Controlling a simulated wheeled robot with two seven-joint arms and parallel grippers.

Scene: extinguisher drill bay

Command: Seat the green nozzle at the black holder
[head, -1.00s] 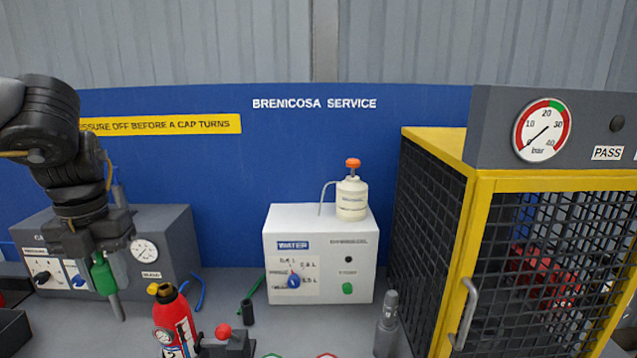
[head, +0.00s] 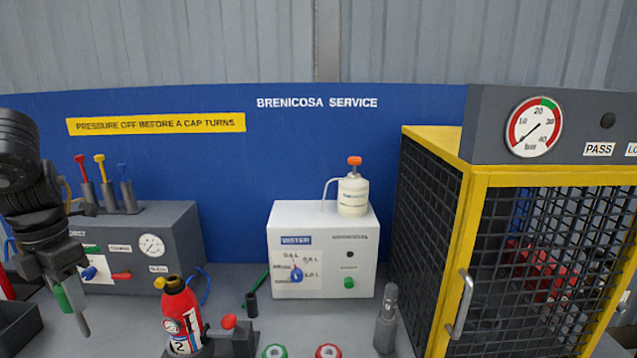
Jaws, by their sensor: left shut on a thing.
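The green nozzle (head: 62,299), a green body with a long grey tip, hangs tilted from my left gripper (head: 61,277) at the left of the head view. The gripper is shut on its upper part and hides some of it. The nozzle is in front of the left side of a grey box. My right gripper is not in view.
A red extinguisher (head: 181,318) in a dark clamp stands between the nozzle and the black cylinder. The grey box (head: 178,232) carries a rack (head: 120,208) with red, yellow and blue tools. A white water unit (head: 322,245) and a yellow-framed cage (head: 462,230) stand to the right.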

